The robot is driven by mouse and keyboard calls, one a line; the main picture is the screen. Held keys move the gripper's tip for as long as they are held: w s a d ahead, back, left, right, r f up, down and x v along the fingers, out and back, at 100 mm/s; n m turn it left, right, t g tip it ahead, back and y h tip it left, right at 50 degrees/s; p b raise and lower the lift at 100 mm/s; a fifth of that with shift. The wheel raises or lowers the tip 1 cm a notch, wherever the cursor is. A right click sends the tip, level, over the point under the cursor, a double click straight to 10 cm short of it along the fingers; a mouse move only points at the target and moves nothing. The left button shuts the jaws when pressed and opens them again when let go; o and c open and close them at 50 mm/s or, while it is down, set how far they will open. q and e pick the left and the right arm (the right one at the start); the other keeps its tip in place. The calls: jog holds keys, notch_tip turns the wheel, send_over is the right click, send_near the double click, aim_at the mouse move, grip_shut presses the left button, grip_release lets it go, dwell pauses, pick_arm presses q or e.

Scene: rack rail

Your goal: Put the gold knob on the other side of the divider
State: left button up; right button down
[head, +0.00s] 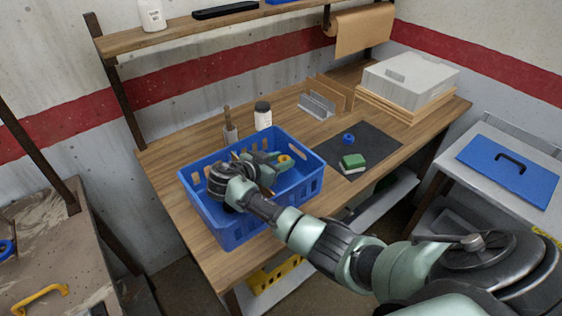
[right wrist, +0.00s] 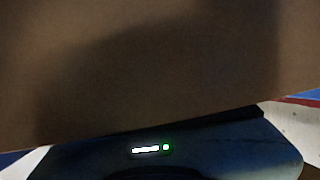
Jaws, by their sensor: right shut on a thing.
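The blue crate (head: 231,232) stands on the wooden bench. My right gripper (head: 281,163) reaches down into it from the front, pointing toward the crate's right end. It is shut, with a small gold-yellow piece, apparently the gold knob (head: 286,159), at its fingertips. The arm and gripper hide much of the crate's inside. A thin brown edge, which may be the divider (head: 235,154), shows behind my wrist. In the right wrist view a plain brown surface (right wrist: 150,70) fills most of the picture, very close; fingertips and knob do not show there. My left gripper is not in view.
A white jar with a dark lid (head: 263,116) and a holder with a wooden handle (head: 229,130) stand behind the crate. A dark mat (head: 375,150) to the right holds a green block (head: 352,163) and a blue ring (head: 348,139). Boxes (head: 410,78) are stacked at the back right.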

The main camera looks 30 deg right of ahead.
jog(key=c, duration=0.9)
grip_release()
jog(key=shift+s+f, duration=0.25)
jog(key=shift+f, duration=0.2)
jog(key=shift+r+p, duration=0.7)
jog(key=shift+p, duration=0.1)
jog(key=b+v, duration=0.1)
jog(key=v, duration=0.2)
jog(key=b+v, duration=0.1)
jog(key=v, duration=0.3)
jog(key=shift+w+a+r, duration=0.15)
jog(key=shift+w, duration=0.05)
